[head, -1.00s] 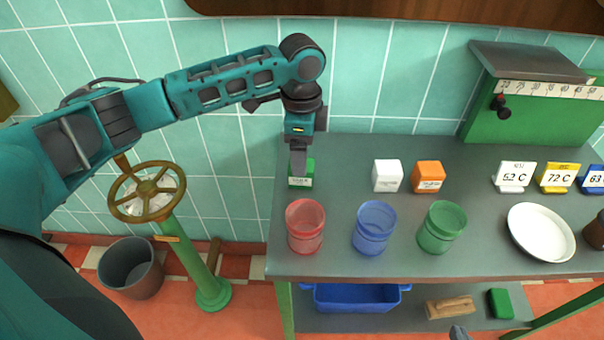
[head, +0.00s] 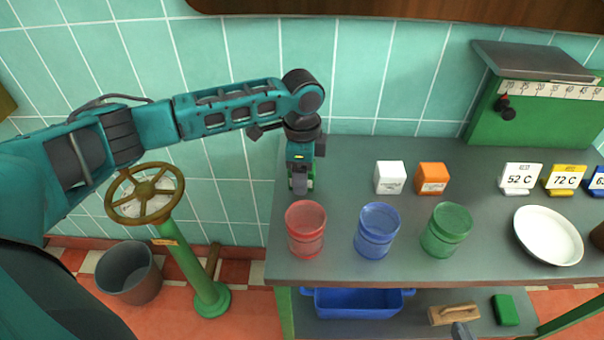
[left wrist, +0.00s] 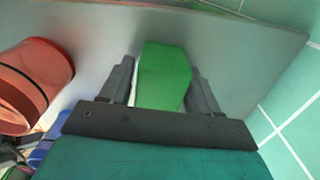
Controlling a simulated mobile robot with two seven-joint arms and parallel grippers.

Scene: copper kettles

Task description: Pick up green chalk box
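The green chalk box (left wrist: 164,75) stands at the left end of the grey table. In the left wrist view it lies between the two fingers of my left gripper (left wrist: 162,88), with a narrow gap on each side. In the head view my left gripper (head: 299,188) points down over the box and hides most of it; only slivers of green (head: 311,182) show. The left gripper is open around the box. A small grey tip (head: 461,331) at the bottom edge of the head view looks like part of my right gripper; its fingers cannot be made out.
A red jar (head: 306,230) stands just in front of the box. Blue (head: 377,231) and green (head: 446,230) jars stand further right. White (head: 390,178) and orange (head: 432,179) boxes stand to the right. The tiled wall is close behind. A handwheel (head: 145,195) stands left of the table.

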